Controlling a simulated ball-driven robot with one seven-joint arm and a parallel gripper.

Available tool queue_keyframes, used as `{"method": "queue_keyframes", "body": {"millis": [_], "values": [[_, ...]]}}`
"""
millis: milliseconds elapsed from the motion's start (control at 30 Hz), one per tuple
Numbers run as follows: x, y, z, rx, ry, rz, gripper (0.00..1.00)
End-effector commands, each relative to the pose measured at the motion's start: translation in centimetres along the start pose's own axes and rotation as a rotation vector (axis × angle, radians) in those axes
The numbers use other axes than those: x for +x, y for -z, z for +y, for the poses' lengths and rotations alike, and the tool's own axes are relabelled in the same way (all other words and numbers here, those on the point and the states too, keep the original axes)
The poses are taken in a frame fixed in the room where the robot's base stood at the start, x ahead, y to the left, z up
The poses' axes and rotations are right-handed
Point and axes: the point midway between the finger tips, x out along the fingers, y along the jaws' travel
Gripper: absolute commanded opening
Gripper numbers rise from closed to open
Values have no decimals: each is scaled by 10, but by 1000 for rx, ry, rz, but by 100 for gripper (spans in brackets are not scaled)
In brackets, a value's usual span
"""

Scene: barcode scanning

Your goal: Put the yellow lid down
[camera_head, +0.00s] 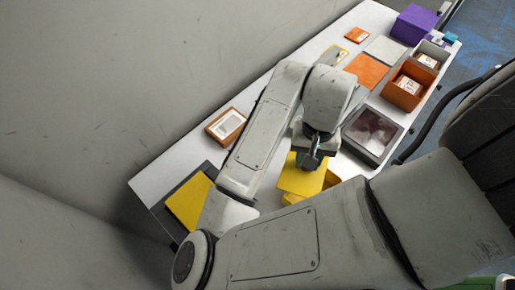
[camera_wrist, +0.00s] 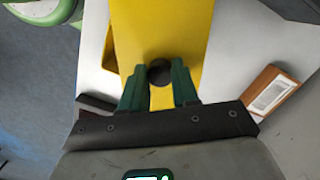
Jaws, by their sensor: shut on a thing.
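The yellow lid (camera_head: 299,181) is held below my gripper (camera_head: 312,158) in the head view. In the wrist view the lid (camera_wrist: 175,25) is a flat yellow plate running up from my gripper. The green fingers of my gripper (camera_wrist: 158,84) are shut at a dark round spot on the lid, which looks like its knob. A yellow box (camera_head: 331,180) shows partly beside and below the lid. In the wrist view a yellow edge with a dark opening (camera_wrist: 116,58) shows left of the lid. The gap between lid and box is hard to judge.
A yellow panel (camera_head: 188,201) lies on a dark mat at the table's left end. A brown-framed labelled box (camera_head: 226,126) lies near the wall. A grey tray (camera_head: 346,134), an orange panel (camera_head: 366,70), an orange bin (camera_head: 402,93) and a purple box (camera_head: 414,22) stand farther right.

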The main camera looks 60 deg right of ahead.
Motion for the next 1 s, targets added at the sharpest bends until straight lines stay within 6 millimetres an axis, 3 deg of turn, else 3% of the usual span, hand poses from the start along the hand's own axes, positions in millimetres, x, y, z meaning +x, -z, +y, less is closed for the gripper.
{"method": "queue_keyframes", "body": {"millis": [367, 500, 700, 867, 1000], "values": [[32, 50, -68, -7, -5, -1, 0], [54, 63, -86, -2, -2, -5, 0], [76, 77, -102, -1, -1, -2, 0], [84, 82, -108, -1, -1, -2, 0], [104, 85, -109, -3, -2, -2, 0]]}}
